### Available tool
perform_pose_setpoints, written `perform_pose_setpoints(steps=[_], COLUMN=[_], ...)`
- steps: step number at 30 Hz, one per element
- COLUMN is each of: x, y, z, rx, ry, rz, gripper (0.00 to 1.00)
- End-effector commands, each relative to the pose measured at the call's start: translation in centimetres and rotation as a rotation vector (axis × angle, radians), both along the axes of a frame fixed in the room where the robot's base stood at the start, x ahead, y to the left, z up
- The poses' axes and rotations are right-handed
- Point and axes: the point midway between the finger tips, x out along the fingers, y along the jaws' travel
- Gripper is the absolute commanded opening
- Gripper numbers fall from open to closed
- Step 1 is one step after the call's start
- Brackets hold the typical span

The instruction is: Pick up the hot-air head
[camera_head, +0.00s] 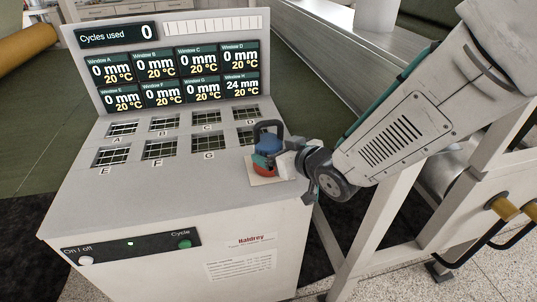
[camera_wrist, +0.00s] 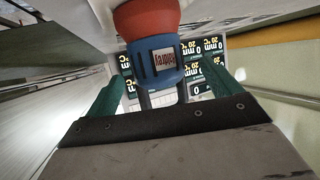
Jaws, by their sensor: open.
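The hot-air head (camera_head: 267,145) has a blue body, a red lower part and a dark loop handle on top. It stands on a pale square plate (camera_head: 270,181) at the right side of the machine's sloped top, beside the grid windows. My gripper (camera_head: 284,162) reaches it from the right, with its jaws close to the head. In the wrist view, which is upside down, the hot-air head (camera_wrist: 160,55) lies between the two green fingers of my gripper (camera_wrist: 163,86). Gaps show beside the blue body. Whether a finger touches it is unclear.
The machine top (camera_head: 150,205) carries several lettered grid windows. Its display panel (camera_head: 175,75) stands behind; Window H reads 24 mm, the others 0 mm. A front strip holds the on/off and cycle buttons (camera_head: 184,244). A metal frame with rollers (camera_head: 445,185) stands to the right.

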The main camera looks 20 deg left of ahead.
Motion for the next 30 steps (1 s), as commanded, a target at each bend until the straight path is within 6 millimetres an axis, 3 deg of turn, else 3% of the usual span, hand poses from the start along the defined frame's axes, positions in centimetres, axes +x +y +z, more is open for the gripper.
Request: perform_pose_setpoints(steps=[9,18,27,30], x=[2.6,2.8,2.8,2.9], y=[3.1,3.4,3.4,3.4], z=[-1.8,-2.0,-2.0,-1.7], rx=[0.000,-0.001,-0.001,0.003], ry=[0.001,0.001,0.001,-0.003], rz=[-0.001,-0.002,-0.002,-0.002], gripper=[0.89,0.87,0.04,0.04])
